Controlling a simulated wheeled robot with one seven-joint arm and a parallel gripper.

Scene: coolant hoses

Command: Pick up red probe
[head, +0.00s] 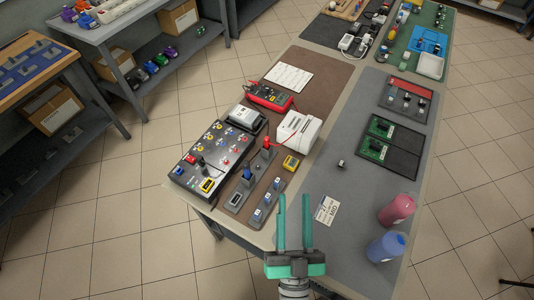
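A small upright red piece (266,143), which looks like the red probe, stands near the back of a grey-brown board (275,186) on the table. It is too small to make out its full shape. A red multimeter (269,96) lies farther back on the brown mat. My gripper (294,196) has two green fingers, spread apart with nothing between them. It is at the near edge of the table, to the right of and nearer than the red piece, well apart from it.
A dark panel of buttons (214,154) lies left of the board. Pink (397,210) and blue (386,246) bottles stand at right. The grey mat's middle is mostly clear.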

